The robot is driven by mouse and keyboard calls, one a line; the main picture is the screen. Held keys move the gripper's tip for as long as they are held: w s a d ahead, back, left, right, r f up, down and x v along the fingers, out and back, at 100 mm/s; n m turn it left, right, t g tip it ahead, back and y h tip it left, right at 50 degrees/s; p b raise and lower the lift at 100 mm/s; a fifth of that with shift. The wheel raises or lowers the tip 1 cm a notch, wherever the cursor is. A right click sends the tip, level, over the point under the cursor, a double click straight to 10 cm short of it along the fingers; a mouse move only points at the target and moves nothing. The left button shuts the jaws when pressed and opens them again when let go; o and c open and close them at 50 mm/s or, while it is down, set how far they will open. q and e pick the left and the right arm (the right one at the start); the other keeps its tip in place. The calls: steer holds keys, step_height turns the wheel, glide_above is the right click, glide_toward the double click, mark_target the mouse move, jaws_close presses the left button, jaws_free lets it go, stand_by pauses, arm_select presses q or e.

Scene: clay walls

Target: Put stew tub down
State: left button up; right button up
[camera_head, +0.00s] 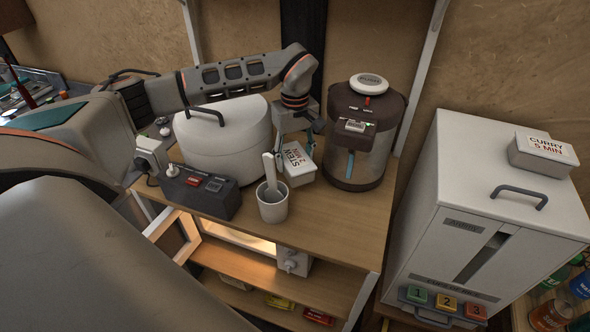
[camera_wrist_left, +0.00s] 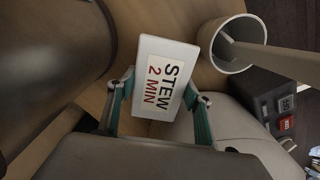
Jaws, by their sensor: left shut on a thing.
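The stew tub (camera_head: 296,164) is a small white box with a label reading STEW 2 MIN. In the head view it is at the wooden counter, between the white rounded cooker and the brown and steel urn. My left gripper (camera_head: 295,146) is shut on the tub, reaching it from behind and above. In the left wrist view, the tub (camera_wrist_left: 166,82) sits between the two teal fingers (camera_wrist_left: 158,112). I cannot tell whether the tub's base touches the counter. My right gripper is not in view.
A white cup with a spoon (camera_head: 273,204) stands just in front of the tub. The white cooker (camera_head: 226,140) is left, the urn (camera_head: 366,135) right. A dark switch box (camera_head: 201,192) is front left. Bare counter (camera_head: 335,222) lies front right. A curry tub (camera_head: 543,153) rests on the white cabinet (camera_head: 478,219).

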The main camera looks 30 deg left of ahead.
arm_select(q)
steer(key=shift+f, duration=2.35)
steer(key=shift+f, duration=0.1)
steer(key=o, duration=1.3)
steer(key=shift+o, duration=0.2)
